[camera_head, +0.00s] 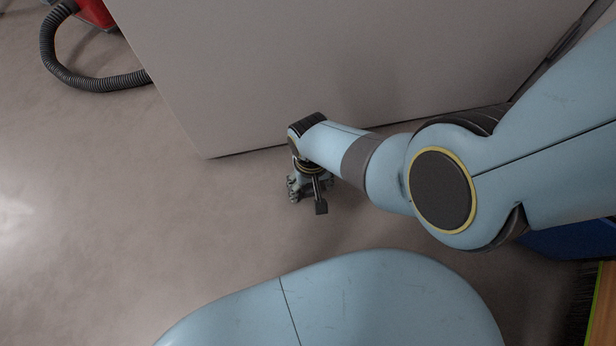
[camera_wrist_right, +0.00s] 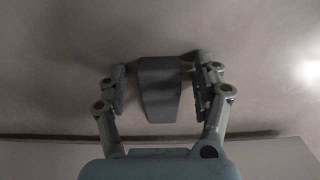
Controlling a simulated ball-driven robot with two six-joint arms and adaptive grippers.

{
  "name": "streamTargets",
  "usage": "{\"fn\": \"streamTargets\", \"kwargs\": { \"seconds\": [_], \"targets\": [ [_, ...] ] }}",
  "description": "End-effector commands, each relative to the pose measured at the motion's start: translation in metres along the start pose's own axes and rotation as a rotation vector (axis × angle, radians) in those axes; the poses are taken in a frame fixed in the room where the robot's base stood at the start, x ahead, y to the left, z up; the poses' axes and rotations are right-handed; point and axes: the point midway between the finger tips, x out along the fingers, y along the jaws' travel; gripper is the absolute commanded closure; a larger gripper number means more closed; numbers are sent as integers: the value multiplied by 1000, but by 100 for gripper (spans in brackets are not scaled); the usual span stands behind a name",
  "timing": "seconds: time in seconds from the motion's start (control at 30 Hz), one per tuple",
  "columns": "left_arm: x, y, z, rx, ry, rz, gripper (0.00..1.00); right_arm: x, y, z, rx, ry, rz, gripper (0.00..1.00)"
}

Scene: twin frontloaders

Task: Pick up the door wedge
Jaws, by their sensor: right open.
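The door wedge (camera_wrist_right: 160,88) is a dark grey tapered block on the floor. In the right wrist view it lies between the two fingers of my right gripper (camera_wrist_right: 161,90), which are open with a narrow gap on each side of it. In the head view my right gripper (camera_head: 308,187) points down at the floor close to the large grey cabinet-like body. My left gripper is not in view.
A large flat grey box-like body (camera_head: 300,60) stands just beyond the right gripper. A red object with a black ribbed hose (camera_head: 95,84) is at the upper left. A blue object (camera_head: 570,240) and a broom-like bristled item (camera_head: 578,310) are at the lower right. Floor at left is clear.

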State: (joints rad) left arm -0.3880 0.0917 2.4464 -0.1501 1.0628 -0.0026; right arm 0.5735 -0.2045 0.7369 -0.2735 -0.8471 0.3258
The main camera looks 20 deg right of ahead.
Motion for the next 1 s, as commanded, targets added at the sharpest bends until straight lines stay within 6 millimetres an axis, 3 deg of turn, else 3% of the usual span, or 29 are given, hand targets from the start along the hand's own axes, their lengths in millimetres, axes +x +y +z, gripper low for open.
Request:
{"fn": "streamTargets", "kwargs": {
  "seconds": [0.17, 0.63, 1.0],
  "targets": [
    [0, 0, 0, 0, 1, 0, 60, 0, 0, 0, 0, 1, 0, 33],
    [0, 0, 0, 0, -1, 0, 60, 0, 0, 0, 0, 0, 0, 93],
    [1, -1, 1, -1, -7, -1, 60, -2, 0, 0, 0, 1, 0, 95]
  ]
}}
